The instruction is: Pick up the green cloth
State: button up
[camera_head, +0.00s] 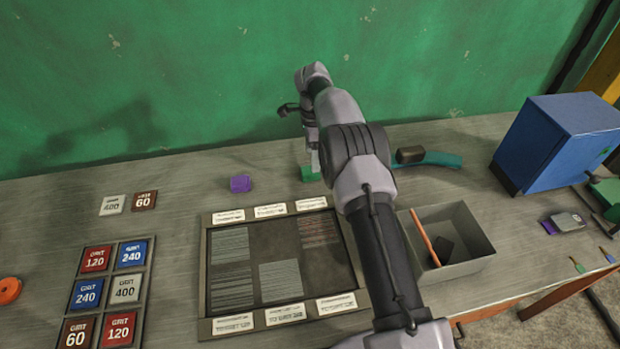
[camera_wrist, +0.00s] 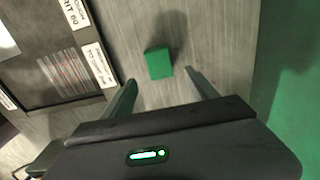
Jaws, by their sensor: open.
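A small green block-like piece (camera_head: 307,174) lies on the bench near the green wall; it looks like a folded cloth or a block, and I cannot tell which. In the wrist view the green piece (camera_wrist: 158,63) shows just beyond my fingertips, between their lines. My gripper (camera_wrist: 161,79) is open and empty, pointing down at it. In the head view my gripper (camera_head: 313,158) is above or close beside the green piece, and my arm hides part of it. A teal strip (camera_head: 442,160) lies farther right, under or beside a dark block.
A purple cube (camera_head: 240,183) lies left of the green piece. A framed dark panel (camera_head: 206,270) with labels is in front. A grey bin (camera_head: 480,262) with a few items and a blue box (camera_head: 556,145) stand right. Grit tiles (camera_head: 123,290) lie left.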

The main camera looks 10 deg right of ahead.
aim_at(310, 170)
jog(key=f, duration=0.2)
jog(key=f+b, duration=0.1)
jog(key=f, duration=0.1)
jog(key=f+b, duration=0.1)
jog(key=f, duration=0.1)
jog(key=shift+a, duration=0.4)
jog(key=shift+r, duration=0.1)
jog(key=c, duration=1.5)
jog(key=shift+o, duration=0.2)
